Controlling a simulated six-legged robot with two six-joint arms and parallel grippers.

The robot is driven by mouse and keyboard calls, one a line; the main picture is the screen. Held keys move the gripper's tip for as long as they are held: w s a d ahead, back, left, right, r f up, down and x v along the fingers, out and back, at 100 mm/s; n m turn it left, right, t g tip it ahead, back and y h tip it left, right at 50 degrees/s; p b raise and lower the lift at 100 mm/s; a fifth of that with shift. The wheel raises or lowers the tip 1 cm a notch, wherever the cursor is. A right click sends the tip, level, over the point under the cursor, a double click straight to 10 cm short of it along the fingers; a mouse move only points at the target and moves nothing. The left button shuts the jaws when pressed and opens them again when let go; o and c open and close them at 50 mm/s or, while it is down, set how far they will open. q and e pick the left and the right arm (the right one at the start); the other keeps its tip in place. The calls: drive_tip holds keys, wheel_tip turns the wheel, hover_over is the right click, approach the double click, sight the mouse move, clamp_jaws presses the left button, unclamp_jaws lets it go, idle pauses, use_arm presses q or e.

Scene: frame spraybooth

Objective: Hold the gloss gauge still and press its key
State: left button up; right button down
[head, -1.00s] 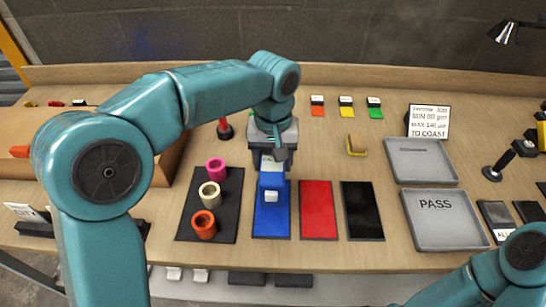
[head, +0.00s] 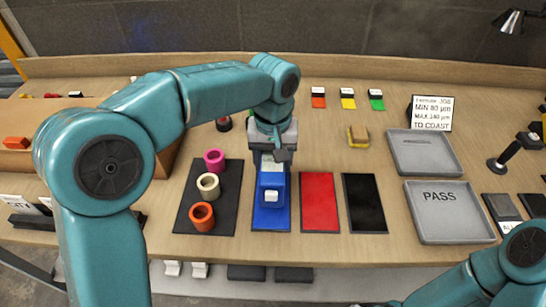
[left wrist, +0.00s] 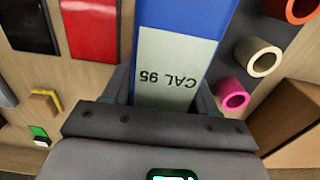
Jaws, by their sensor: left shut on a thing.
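The gloss gauge (head: 271,181) is a blue block with a pale key (head: 271,196) on its near end. It sits on the blue panel (head: 271,222). My left gripper (head: 272,158) is shut on the gauge's far end, coming from behind it. In the left wrist view the gauge (left wrist: 215,14) lies between my left fingers, and its pale display (left wrist: 172,65) reads CAL 95 upside down. The key is not visible there. My right gripper is out of view; only part of my right arm shows at the lower right of the head view.
A red panel (head: 319,203) and a black panel (head: 364,204) lie right of the gauge. A dark mat (head: 231,177) with three coloured rings lies left. A grey PASS tray (head: 452,231) and another grey tray (head: 424,170) stand at the right. A yellow-and-tan block (head: 357,136) lies behind the panels.

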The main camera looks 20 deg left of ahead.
use_arm(q)
drive_tip(key=shift+f+b, duration=1.6)
drive_tip(key=shift+f, duration=0.75)
drive_tip(key=shift+s+f, duration=0.1)
drive_tip(key=shift+f, duration=0.25)
idle(0.6)
